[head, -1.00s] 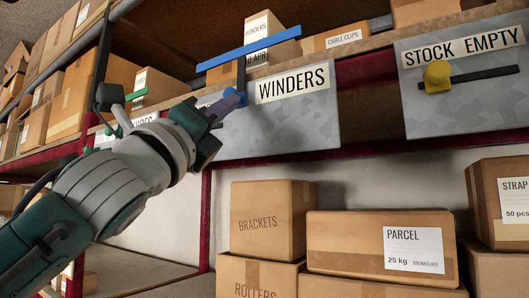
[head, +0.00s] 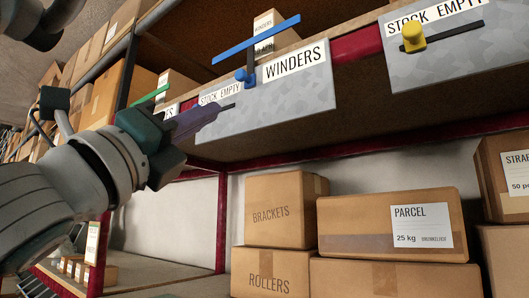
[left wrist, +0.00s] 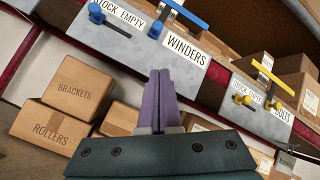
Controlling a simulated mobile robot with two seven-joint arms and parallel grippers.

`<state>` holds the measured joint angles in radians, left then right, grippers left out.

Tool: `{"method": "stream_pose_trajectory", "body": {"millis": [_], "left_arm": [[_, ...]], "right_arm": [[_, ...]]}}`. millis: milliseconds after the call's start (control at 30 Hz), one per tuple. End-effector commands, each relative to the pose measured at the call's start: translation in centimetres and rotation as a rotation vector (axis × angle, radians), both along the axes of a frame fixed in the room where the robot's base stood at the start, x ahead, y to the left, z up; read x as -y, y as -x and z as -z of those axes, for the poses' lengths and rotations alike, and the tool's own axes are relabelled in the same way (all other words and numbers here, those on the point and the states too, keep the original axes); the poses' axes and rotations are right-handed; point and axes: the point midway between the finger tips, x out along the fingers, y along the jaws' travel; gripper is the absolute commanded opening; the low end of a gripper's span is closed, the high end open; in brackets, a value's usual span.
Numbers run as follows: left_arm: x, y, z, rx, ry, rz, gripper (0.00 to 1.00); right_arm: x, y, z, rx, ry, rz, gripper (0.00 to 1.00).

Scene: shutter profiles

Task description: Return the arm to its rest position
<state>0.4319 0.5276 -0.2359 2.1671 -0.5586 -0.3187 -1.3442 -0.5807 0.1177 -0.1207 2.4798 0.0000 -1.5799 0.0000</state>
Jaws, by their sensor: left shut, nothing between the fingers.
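My left gripper (head: 228,107) has purple fingers pressed together with nothing between them. In the head view it is in front of the lower left part of the grey WINDERS panel (head: 292,103), below the blue knob (head: 243,75). It looks apart from the knob. A dark strip stands upright from the knob to a tilted blue bar (head: 256,40) above the panel's top edge. The STOCK EMPTY label left of WINDERS is readable. My right gripper is not in view.
A yellow knob (head: 413,37) with a dark strip sits on the panel at right. Below are a BRACKETS box (head: 272,212), a PARCEL box (head: 350,225) and a ROLLERS box (head: 268,272). A dark red post (head: 221,225) stands left of them. The lower left shelf has free room.

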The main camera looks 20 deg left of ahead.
Motion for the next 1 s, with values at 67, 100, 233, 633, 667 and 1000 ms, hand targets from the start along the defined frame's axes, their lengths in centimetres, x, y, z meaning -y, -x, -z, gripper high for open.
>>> {"method": "stream_pose_trajectory", "body": {"millis": [67,100,233,633,667,1000], "left_arm": [[0.0,0.0,0.0,0.0,0.0,0.0,0.0],[0.0,0.0,0.0,0.0,0.0,0.0,0.0],[0.0,0.0,-0.1,0.0,0.0,0.0,0.0],[-1.4,-1.2,5.2,-0.211,0.252,0.049,0.0],[-1.9,-1.4,7.1,-0.279,0.338,0.058,0.0],[-3.7,6.3,33.1,-1.026,1.509,-0.133,0.0]], "right_arm": [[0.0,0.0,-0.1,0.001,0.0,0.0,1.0],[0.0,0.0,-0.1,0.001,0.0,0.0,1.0],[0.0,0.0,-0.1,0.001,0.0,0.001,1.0],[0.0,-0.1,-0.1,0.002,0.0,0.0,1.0],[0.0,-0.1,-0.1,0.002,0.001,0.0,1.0],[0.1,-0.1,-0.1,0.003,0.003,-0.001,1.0]]}}
